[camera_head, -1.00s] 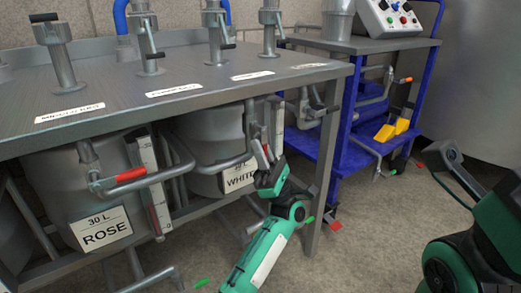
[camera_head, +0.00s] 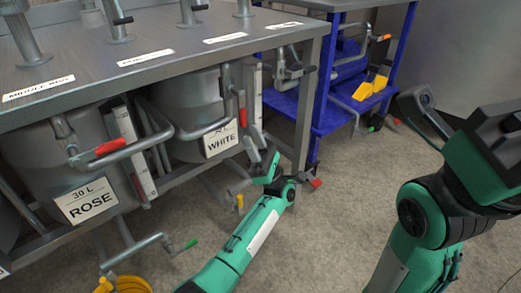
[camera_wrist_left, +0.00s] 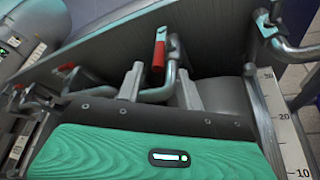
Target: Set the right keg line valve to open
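The keg marked WHITE (camera_head: 193,118) hangs under the bench at the right of the two visible kegs. Its line valve has a red lever (camera_head: 242,117) that stands upright beside a bent grey pipe. In the left wrist view the red lever (camera_wrist_left: 159,54) also stands upright, just beyond the fingers. My left gripper (camera_head: 266,171) is below and right of the lever, apart from it in the head view. Its two grey fingers (camera_wrist_left: 160,88) are spread, with pipe visible between them and nothing held.
The keg marked ROSE (camera_head: 68,165) has a red lever (camera_head: 111,146) lying along its pipe. The bench leg (camera_head: 303,110) stands near my left gripper. A blue cart (camera_head: 326,110) is behind. Yellow coiled hose (camera_head: 132,285) lies low left. The floor between my arms is clear.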

